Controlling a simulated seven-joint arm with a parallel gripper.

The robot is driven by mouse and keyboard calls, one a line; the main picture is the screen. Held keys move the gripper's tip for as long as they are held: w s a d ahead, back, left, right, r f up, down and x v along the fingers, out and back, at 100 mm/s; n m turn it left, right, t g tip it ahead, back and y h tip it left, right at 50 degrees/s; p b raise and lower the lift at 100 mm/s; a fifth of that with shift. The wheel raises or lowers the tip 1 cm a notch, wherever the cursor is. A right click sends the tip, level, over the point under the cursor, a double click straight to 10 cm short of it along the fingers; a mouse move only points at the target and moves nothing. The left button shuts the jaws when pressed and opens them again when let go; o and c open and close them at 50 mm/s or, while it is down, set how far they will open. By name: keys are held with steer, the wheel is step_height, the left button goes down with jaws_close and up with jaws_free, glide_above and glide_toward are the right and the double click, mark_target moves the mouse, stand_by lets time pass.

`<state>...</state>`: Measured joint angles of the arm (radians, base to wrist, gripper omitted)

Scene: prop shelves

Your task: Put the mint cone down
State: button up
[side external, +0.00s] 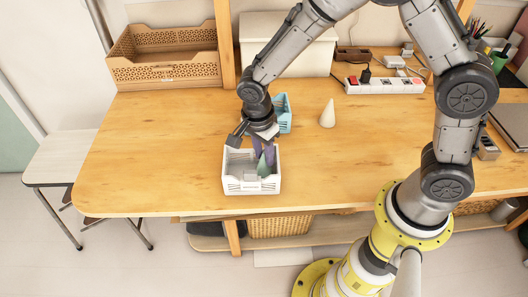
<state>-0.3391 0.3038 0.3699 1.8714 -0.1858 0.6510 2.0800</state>
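The mint cone (263,168) shows as a green pointed shape, tip up, inside the white basket (252,188) near the table's front edge. My gripper (263,153) points down over the basket's right part, right at the cone. Purple finger-like parts show on both sides of the cone's tip. I cannot tell whether they press on the cone or stand apart from it. The cone's base is low in the basket; whether it rests on the floor is hidden.
A cream cone (328,114) stands upright on the wooden table (160,150). A blue basket (285,113) stands just behind my gripper. A white power strip (385,86) lies at the back right, and a wooden crate (165,72) at the back left. The table's left half is clear.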

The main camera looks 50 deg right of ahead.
mark_target(260, 166)
steer(key=shift+o, duration=0.4)
steer(key=shift+r, duration=0.1)
step_height(260, 166, up, 11)
steer(key=a, duration=0.1)
steer(key=s+d+r+n+t+y, duration=0.1)
steer(key=s+d+r+n+t, duration=0.1)
steer(key=s+d+r+n, duration=0.6)
steer(key=s+d+r+n+t, duration=0.2)
steer(key=s+d+n+t, duration=0.1)
steer(key=s+n, duration=0.7)
steer(key=shift+s+t, duration=0.3)
steer(key=shift+s, duration=0.35)
